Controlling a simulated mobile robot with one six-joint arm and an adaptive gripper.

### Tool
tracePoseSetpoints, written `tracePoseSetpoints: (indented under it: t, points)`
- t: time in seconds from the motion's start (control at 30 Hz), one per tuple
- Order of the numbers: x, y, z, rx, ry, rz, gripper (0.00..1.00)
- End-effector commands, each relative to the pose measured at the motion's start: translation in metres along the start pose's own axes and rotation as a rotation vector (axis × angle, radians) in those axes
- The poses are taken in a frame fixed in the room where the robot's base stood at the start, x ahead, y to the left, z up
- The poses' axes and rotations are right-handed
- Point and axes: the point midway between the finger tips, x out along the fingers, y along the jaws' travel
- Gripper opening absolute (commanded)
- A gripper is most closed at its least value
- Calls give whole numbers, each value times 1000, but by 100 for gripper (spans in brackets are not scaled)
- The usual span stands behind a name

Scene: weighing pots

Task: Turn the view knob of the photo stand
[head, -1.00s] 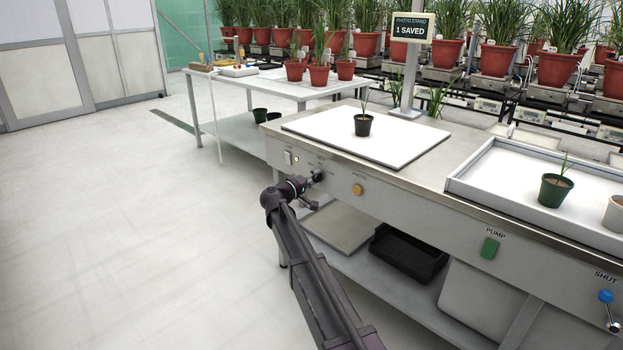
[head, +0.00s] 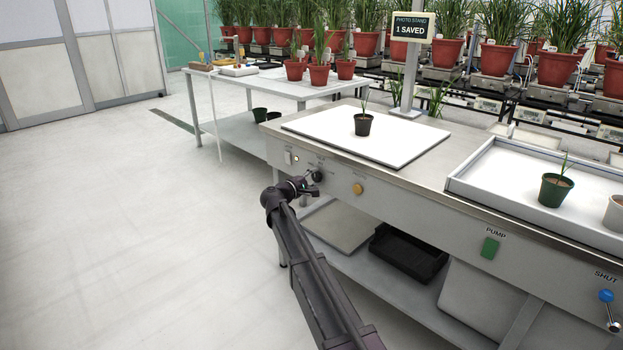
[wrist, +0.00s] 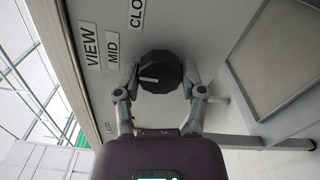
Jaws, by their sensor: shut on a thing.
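The view knob (wrist: 160,73) is a black, faceted dial with a white pointer line on the grey front panel of the photo stand. In the wrist view my gripper (wrist: 160,85) is shut on it, one finger on each side. The pointer lies toward the MID label (wrist: 112,47); the VIEW label (wrist: 89,46) and a partly cut-off CLO label (wrist: 137,12) are beside it. In the head view the knob (head: 317,177) shows just beyond my gripper (head: 308,182). The stand's sign (head: 410,27) reads 1 SAVED.
A dark pot with a seedling (head: 363,124) stands on the white board (head: 320,131). A lower shelf (head: 375,276) holds a black tray (head: 408,254). The floor at left is clear.

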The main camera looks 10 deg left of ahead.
Motion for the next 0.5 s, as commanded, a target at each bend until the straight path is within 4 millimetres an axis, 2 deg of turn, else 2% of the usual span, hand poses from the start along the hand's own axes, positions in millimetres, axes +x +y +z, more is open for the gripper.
tracePoseSetpoints:
  t: [0.27,0.3,0.37,0.4,0.5]
  points:
    - [3,0,3,0,-9,-1,5]
    - [3,0,3,0,-9,-1,64]
    - [3,0,3,1,-8,-1,82]
    - [3,0,3,1,-7,-1,87]
    - [2,0,2,1,-5,0,87]
